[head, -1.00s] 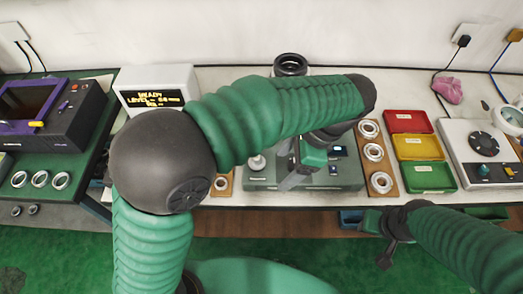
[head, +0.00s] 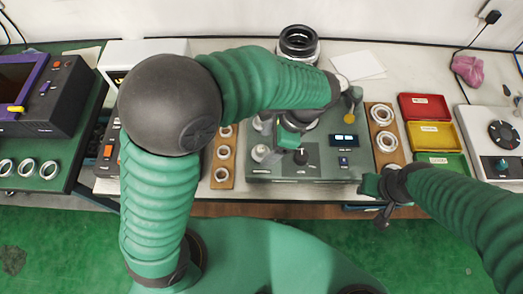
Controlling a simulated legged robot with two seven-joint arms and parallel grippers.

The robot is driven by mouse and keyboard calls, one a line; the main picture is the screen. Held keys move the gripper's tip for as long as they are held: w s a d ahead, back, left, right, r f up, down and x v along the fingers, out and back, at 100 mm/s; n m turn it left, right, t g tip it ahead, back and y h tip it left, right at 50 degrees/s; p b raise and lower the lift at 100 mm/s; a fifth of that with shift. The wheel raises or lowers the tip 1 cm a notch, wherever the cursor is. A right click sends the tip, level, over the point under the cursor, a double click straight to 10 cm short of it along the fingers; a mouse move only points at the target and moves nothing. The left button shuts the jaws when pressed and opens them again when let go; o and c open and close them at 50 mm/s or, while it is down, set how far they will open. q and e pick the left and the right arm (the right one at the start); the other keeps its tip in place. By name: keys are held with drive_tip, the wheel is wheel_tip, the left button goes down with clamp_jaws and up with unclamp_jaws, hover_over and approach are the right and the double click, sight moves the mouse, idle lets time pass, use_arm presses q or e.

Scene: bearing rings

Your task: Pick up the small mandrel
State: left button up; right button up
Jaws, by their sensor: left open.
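Two pale upright pegs stand at the left end of the grey-green bench device (head: 330,172). The nearer peg (head: 261,153) has a round base; the farther one (head: 262,122) is partly hidden by my arm. They look like mandrels, but I cannot tell for sure which is the small one. My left gripper (head: 299,153) is open and points down over the device's dark panel, to the right of the pegs and apart from them. My wrist hides part of its fingers. My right gripper (head: 381,216) hangs at the table's front edge, its jaws too unclear to read.
Wooden ring boards (head: 221,160) and (head: 384,140) flank the device. Red (head: 424,107), yellow and green trays lie to the right, beside a white dial instrument (head: 497,135). A dark ring stack (head: 298,42) stands behind my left arm. White paper (head: 357,65) lies on clear table.

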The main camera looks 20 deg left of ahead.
sight(261, 149)
use_arm(q)
drive_tip(key=x, duration=0.4)
drive_tip(key=shift+w+a+f+b, duration=0.1)
drive_tip(key=shift+w+a+b, duration=0.05)
drive_tip(key=shift+a+b, duration=0.2)
drive_tip(key=shift+f, duration=0.35)
drive_tip(key=shift+d+f, duration=0.1)
drive_tip(key=shift+d, duration=0.25)
drive_tip(key=shift+c, duration=0.3)
drive_tip(key=shift+a, duration=0.4)
drive_tip(key=c, duration=0.9)
drive_tip(key=shift+d, duration=0.2)
clamp_jaws()
